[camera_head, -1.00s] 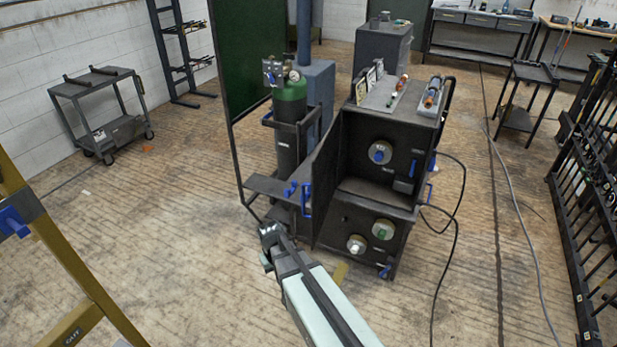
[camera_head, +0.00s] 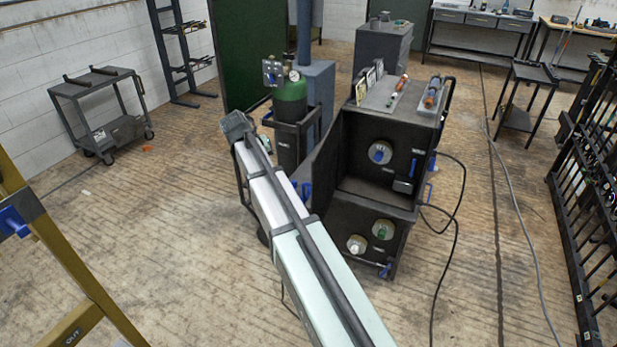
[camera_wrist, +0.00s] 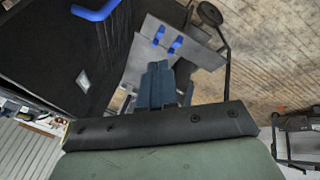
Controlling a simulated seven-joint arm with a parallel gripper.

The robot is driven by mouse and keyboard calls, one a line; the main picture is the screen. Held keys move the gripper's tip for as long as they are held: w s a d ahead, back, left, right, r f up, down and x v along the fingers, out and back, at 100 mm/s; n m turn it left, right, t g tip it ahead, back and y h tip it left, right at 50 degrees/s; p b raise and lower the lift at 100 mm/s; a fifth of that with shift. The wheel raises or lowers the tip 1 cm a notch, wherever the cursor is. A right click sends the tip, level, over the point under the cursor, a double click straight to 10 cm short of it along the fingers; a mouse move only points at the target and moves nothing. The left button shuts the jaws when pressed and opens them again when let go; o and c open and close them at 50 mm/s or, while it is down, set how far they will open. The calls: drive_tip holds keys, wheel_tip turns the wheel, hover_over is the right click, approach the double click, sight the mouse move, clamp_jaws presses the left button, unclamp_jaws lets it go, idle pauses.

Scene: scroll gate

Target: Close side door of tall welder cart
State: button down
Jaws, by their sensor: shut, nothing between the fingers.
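The tall welder cart (camera_head: 375,205) stands right of centre in the head view, its front open. Its dark side door (camera_head: 326,160) stands swung out at the left side, with a blue handle (camera_head: 306,190) on it. My arm covers the lower part of the door. In the wrist view a dark panel, apparently the door (camera_wrist: 50,60), fills the left, with a blue handle (camera_wrist: 96,12) at the top. My gripper (camera_wrist: 157,72) is shut and empty, beside the panel and in front of a grey shelf (camera_wrist: 195,48) with blue clips.
A green gas cylinder (camera_head: 290,98) stands just left of the cart, behind my arm. Cables lie on the floor to the right of the cart. A yellow ladder (camera_head: 60,250) stands at the left front. A grey trolley (camera_head: 100,108) stands farther back; floor between them is clear.

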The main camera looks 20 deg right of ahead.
sight(320, 178)
drive_tip(key=s+d+f+m+g+h, duration=0.1)
drive_tip(key=s+d+f+m, duration=0.1)
drive_tip(key=d, duration=0.4)
drive_tip(key=s+d+f+m+g+h, duration=0.1)
drive_tip(key=s+d+f+m, duration=0.1)
drive_tip(key=d+f+m, duration=0.2)
drive_tip(key=shift+d+m+g+h, duration=0.4)
drive_tip(key=shift+d+m, duration=0.1)
drive_tip(key=shift+d, duration=1)
